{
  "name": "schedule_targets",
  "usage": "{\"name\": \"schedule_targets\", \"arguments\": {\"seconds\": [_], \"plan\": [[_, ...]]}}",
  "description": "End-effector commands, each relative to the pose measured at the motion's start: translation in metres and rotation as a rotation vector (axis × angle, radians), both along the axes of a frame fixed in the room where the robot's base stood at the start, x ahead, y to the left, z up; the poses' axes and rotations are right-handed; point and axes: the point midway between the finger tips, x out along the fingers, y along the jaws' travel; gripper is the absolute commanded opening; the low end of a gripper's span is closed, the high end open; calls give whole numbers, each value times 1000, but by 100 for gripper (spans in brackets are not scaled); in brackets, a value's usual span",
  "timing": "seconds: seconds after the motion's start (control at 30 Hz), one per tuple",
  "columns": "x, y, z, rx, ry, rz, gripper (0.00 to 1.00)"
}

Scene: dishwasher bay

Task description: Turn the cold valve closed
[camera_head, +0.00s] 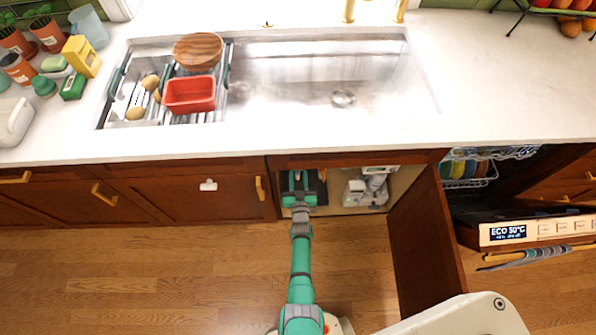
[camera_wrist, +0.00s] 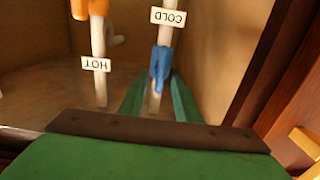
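The cold valve (camera_wrist: 161,62) has a blue handle on a pale upright pipe, under a tag reading COLD (camera_wrist: 168,17), in the wrist view. My gripper (camera_wrist: 159,80) has its two green fingers apart, one on each side of the pipe and the lower part of the blue handle. A narrow gap shows at the left finger; contact at the right finger is unclear. In the head view my gripper (camera_head: 303,178) reaches into the open cabinet under the sink, and the valve cannot be made out there.
The orange hot valve (camera_wrist: 99,7) and its HOT tag (camera_wrist: 95,64) stand to the left. A cabinet wall (camera_wrist: 225,50) is close on the right. The open cabinet door (camera_head: 425,235) stands right of my arm. The open dishwasher (camera_head: 520,225) is farther right.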

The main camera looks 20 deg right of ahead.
Motion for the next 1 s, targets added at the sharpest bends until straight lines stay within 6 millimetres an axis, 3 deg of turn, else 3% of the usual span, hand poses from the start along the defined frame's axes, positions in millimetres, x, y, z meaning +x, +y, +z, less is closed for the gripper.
{"name": "schedule_targets", "arguments": {"seconds": [0.1, 0.2, 0.23, 0.67, 1.0], "plan": [[0, -1, 0, 0, 0, -1, 28], [-1, -1, 0, 0, 0, -2, 4], [-1, -1, 0, 0, 0, -2, 0], [-2, -1, -3, 23, 1, -2, 0], [-4, -4, -6, 203, -46, -3, 0]]}}
